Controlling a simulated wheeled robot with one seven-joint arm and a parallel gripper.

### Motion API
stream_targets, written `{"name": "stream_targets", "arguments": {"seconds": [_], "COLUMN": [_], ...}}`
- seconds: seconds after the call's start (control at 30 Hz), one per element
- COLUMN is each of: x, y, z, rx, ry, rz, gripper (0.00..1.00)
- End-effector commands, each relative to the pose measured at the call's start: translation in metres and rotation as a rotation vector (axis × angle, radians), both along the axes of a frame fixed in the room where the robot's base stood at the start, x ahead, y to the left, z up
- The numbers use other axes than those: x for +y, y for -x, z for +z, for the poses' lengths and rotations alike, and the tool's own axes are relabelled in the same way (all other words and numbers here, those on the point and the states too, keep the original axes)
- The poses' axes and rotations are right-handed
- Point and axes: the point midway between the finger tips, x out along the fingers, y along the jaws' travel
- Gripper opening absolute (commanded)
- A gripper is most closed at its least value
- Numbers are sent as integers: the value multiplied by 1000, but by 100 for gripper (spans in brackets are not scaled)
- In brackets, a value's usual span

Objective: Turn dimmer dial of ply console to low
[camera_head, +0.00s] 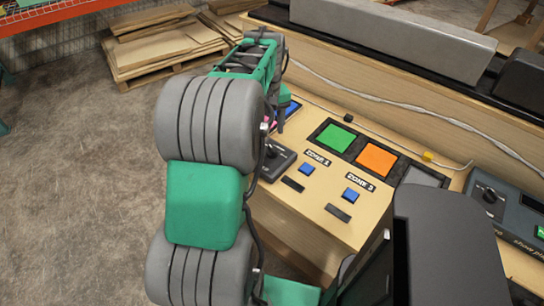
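The ply console (321,227) has a light wood top that runs from the middle to the right of the head view. A dark box with a black knob (271,150) sits on its left part, partly behind my arm. Another black dial (488,193) is on a grey-blue box at the right edge. I cannot read a dimmer label on either, so I cannot tell which is the dimmer dial or its setting. My green and grey arm reaches up over the console's left end. My gripper cannot be made out in this view.
A green lit square (335,137), an orange one (376,158) and a grey one (424,178) lie along the console. Blue buttons (306,169) sit by the zone labels. A pale cable (420,116) runs behind. Wooden pallets (163,45) lie on the floor at upper left.

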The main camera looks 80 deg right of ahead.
Motion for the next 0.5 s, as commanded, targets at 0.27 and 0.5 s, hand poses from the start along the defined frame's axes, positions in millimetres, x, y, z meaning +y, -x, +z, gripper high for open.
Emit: {"name": "stream_targets", "arguments": {"seconds": [0.27,0.5], "x": [-4,-4], "y": [12,11], "z": [-38,-76], "rx": [0,1], "ry": [-7,-4], "rz": [-17,-17], "gripper": [56,56]}}
